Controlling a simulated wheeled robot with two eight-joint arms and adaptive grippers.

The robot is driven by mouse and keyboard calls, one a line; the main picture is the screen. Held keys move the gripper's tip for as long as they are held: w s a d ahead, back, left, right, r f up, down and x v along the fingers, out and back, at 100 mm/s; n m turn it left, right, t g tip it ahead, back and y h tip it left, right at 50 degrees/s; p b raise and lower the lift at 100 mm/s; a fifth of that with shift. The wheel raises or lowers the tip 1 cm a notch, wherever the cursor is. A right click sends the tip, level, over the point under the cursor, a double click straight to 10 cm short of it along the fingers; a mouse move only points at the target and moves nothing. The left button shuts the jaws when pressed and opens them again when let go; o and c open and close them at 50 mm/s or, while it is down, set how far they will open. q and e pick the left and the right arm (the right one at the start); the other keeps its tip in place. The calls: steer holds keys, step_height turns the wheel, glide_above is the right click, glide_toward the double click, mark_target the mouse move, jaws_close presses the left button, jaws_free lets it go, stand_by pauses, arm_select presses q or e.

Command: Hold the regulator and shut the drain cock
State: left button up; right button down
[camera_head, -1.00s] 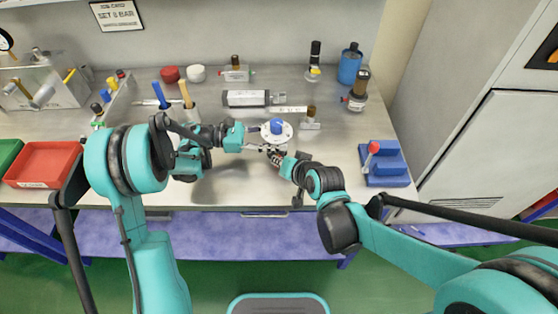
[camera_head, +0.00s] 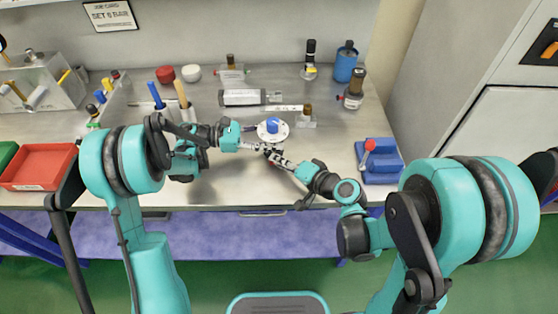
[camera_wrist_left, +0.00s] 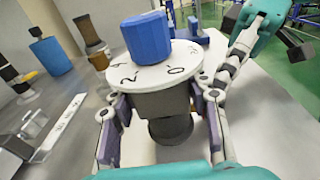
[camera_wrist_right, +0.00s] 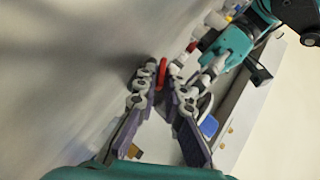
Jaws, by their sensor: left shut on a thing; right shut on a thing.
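The regulator (camera_head: 272,137) has a white dial plate and a blue knob, and stands upright near the middle of the bench. The left wrist view shows its dark body (camera_wrist_left: 160,105) between the fingers. My left gripper (camera_head: 258,146) is shut on that body from the left, below the dial. My right gripper (camera_head: 273,156) is at the near side, under the regulator. In the right wrist view the right gripper (camera_wrist_right: 163,80) has its tips closed about a small red lever, the drain cock (camera_wrist_right: 162,72). In the head view the cock is hidden by the fingers.
A blue block with a red-knobbed lever (camera_head: 380,165) sits at the right. An amber-topped unit (camera_head: 352,93) and a blue canister (camera_head: 345,65) stand behind it. A grey cylinder (camera_head: 243,97) lies behind the regulator. A red tray (camera_head: 40,165) is at the left.

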stand_by(0.3)
steer(key=c, duration=1.7)
jaws_free()
steer(key=v, duration=1.2)
